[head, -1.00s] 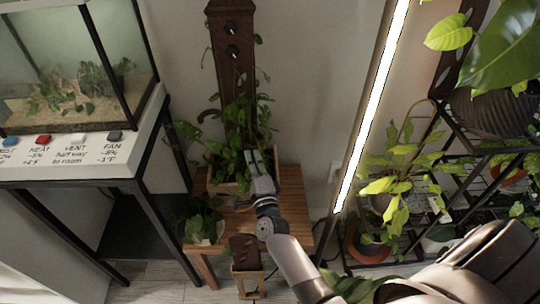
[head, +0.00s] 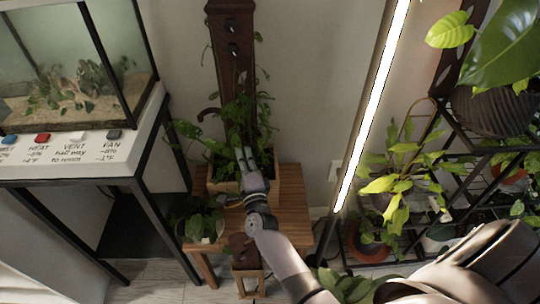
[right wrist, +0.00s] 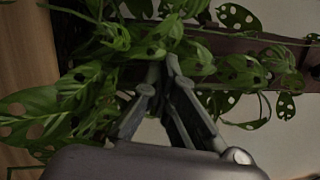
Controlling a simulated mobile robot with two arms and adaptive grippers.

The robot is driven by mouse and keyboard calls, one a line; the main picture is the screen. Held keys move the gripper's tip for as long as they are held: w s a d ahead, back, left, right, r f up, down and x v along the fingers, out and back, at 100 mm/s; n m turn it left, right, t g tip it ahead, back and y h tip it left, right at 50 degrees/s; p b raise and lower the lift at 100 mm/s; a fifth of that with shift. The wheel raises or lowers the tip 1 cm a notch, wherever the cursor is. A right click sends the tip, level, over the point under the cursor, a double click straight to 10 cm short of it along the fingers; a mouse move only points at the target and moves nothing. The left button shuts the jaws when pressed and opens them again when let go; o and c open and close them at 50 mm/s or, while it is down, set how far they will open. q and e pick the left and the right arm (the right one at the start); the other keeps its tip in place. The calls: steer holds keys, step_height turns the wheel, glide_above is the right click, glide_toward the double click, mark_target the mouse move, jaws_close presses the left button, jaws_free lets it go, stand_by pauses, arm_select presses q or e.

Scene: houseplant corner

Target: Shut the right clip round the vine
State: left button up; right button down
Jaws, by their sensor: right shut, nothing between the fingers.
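The vine (head: 262,112) has green leaves and climbs the brown wooden post (head: 231,75) out of a wooden planter box (head: 226,187). In the right wrist view its holed leaves (right wrist: 32,112) crowd around the fingers. My right gripper (head: 245,156) is in front of the lower vine, just above the planter. In the right wrist view the gripper's fingers (right wrist: 160,76) meet at the tips among the leaves, with nothing seen between them. Two small dark fittings sit high on the post; I cannot tell whether they are clips. No clip shows clearly near the fingers. My left gripper is not in view.
The planter stands on a slatted wooden table (head: 291,205) with a small potted plant (head: 204,222). A glass tank (head: 75,70) on a black-legged stand is at left. A bright light tube (head: 372,105) and a plant rack are at right.

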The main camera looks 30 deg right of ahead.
steer(key=v, duration=0.7)
steer(key=shift+s, duration=0.2)
steer(key=shift+f, duration=0.15)
